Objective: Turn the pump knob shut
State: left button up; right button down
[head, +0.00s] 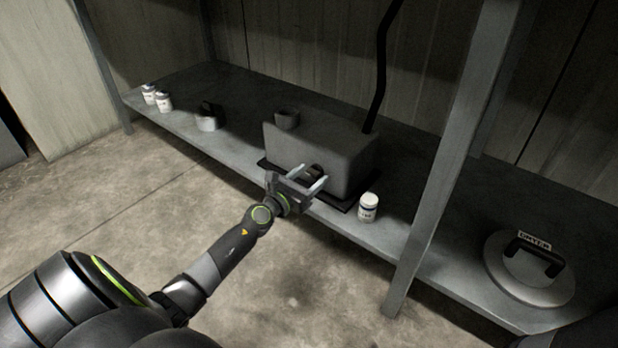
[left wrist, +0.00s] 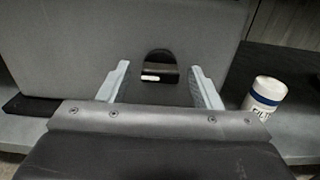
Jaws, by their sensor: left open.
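The pump (head: 335,152) is a grey box on a dark base on the shelf. Its black knob (head: 315,170) is on the front face; in the left wrist view the knob (left wrist: 160,68) has a white mark on its lower part, which lies level. My left gripper (head: 308,185) is open in front of the knob. In the left wrist view the fingers (left wrist: 163,85) stand on either side of the knob, with gaps, and appear not to touch it. My right gripper is not in view.
A white bottle (head: 368,206) stands right of the pump, near the shelf edge. A shelf post (head: 445,170) rises further right, beyond it a round lid (head: 530,285) labelled DRYER. Two small jars (head: 157,97) and a grey cup (head: 207,122) stand left. A black hose (head: 381,70) rises behind.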

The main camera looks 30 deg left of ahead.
pick_arm(q)
jog(key=c, duration=1)
